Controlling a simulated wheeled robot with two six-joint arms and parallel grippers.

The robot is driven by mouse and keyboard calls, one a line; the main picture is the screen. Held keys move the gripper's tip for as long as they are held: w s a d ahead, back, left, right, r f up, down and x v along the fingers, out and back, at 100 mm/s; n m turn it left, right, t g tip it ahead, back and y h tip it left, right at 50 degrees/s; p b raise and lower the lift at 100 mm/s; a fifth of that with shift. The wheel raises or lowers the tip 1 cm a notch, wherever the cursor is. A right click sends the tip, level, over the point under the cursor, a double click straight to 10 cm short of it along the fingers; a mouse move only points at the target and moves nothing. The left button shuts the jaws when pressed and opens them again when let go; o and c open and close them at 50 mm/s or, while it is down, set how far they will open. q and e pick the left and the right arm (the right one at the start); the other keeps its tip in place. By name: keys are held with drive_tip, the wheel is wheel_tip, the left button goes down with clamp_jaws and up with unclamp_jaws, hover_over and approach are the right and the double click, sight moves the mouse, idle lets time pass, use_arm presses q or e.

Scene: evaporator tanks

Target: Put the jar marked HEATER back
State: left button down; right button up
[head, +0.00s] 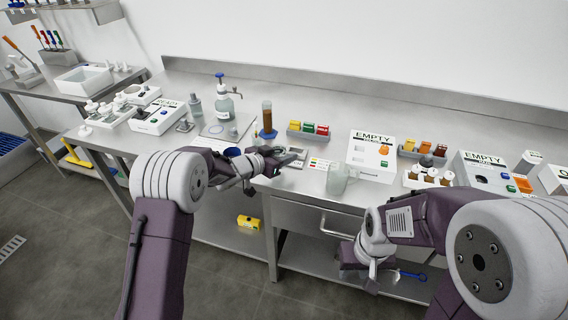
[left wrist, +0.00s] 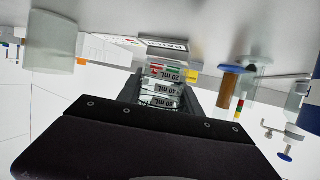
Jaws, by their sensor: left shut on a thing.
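My left gripper (head: 272,162) is over the front part of the steel bench. In the left wrist view it is shut on a clear graduated jar (left wrist: 160,92), whose 20, 40 and 60 mL marks show upside down. In the head view the gripper largely hides this jar. I can read no HEATER mark on it. A cloudy, empty-looking jar (head: 338,180) stands at the bench's front edge, right of my left gripper; it also shows in the left wrist view (left wrist: 52,42). My right gripper (head: 368,278) hangs low in front of the bench; its jaws are unclear.
A white box marked EMPTY (head: 372,150) stands behind the cloudy jar; another (head: 484,172) is farther right. A tall brown-filled cylinder (head: 267,119) with a blue base, a clear bottle (head: 223,106) and a small coloured rack (head: 308,130) stand behind my left gripper. The bench's back strip is clear.

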sight(284, 170)
use_arm(q)
wheel_tip(284, 170, down, 4)
drive_tip(key=shift+r+b, duration=0.25)
drive_tip(key=shift+b, duration=0.2)
drive_tip(key=shift+f, duration=0.2)
drive_tip(key=c, duration=0.8)
unclamp_jaws()
drive_tip(key=shift+r, duration=0.25)
drive_tip(key=p+v, duration=0.1)
drive_tip(key=v, duration=1.1)
